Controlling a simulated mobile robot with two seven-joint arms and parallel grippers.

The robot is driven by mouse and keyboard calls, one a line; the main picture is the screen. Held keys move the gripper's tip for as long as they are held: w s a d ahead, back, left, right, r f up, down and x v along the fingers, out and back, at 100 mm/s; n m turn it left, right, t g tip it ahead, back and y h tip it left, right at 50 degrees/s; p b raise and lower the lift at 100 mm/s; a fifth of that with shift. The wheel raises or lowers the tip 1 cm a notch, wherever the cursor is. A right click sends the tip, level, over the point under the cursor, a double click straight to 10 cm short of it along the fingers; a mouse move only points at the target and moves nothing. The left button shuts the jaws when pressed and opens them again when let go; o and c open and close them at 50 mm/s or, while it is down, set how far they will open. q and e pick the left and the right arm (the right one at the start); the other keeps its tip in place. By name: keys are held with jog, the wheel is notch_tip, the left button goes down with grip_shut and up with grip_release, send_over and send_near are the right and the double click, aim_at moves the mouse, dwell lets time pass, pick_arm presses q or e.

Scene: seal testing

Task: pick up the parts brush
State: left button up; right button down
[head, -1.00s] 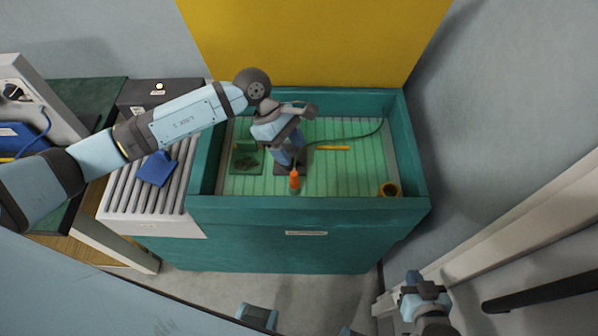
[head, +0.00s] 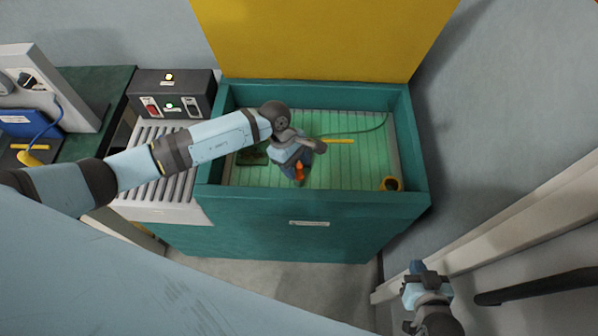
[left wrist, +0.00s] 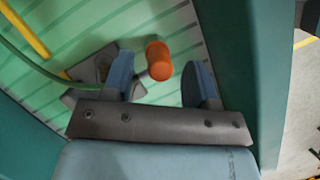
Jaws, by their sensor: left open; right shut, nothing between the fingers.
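The thing I take for the parts brush has an orange, rounded end (head: 299,172) and stands in the green wash tank. In the left wrist view the orange end (left wrist: 158,60) shows between my finger tips, with a grey block and a green hose beside it. My left gripper (left wrist: 161,82) is open, pointing down into the tank, with one finger on each side of the orange end. I cannot tell whether either finger touches it. My right gripper (head: 416,270) is shut and empty, outside the tank at the lower right.
A yellow stick (head: 337,141) and a yellow-rimmed round cup (head: 390,184) lie on the ribbed tank floor. A slatted roller bench (head: 140,190) and a switch box (head: 172,95) stand left. The tank's right half is mostly clear.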

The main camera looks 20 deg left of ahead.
pick_arm(q)
jog(key=shift+x, duration=1)
jog(key=shift+c, duration=0.2)
grip_shut()
notch_tip(320, 180, up, 20)
jog(key=b, duration=0.3)
